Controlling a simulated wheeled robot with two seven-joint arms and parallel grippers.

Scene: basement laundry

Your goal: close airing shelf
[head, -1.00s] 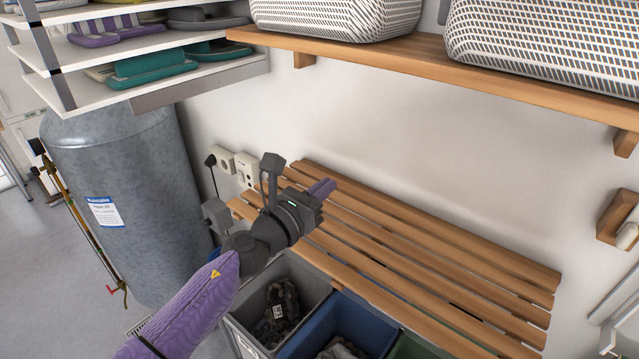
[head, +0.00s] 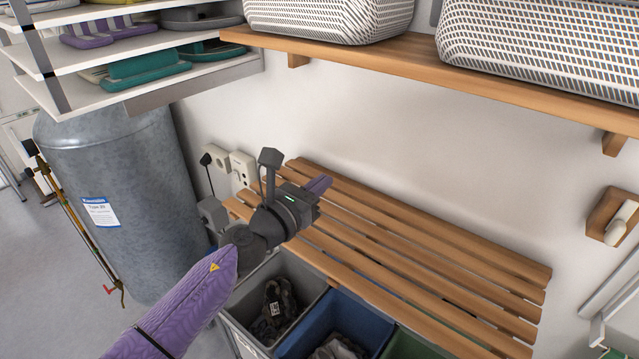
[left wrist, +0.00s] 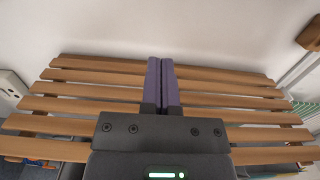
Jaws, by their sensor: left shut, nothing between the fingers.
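The airing shelf (head: 400,262) is a slatted wooden shelf that sticks out from the white wall above the bins. It lies about flat, and its slats (left wrist: 85,90) run across the left wrist view. My left gripper (head: 318,185) is over the shelf's left end in the head view, its purple fingers pointing toward the wall. In the left wrist view the two fingers (left wrist: 161,82) are pressed together with nothing between them. I cannot tell whether they touch the slats. My right gripper is not in view.
Below the shelf stand a grey bin (head: 300,270) with dark cloth, a blue bin (head: 362,325) and a green bin (head: 415,345). A grey tank (head: 120,200) stands left. Above is a wooden wall shelf (head: 480,75) with white baskets (head: 540,45). Sockets (head: 243,166) sit on the wall.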

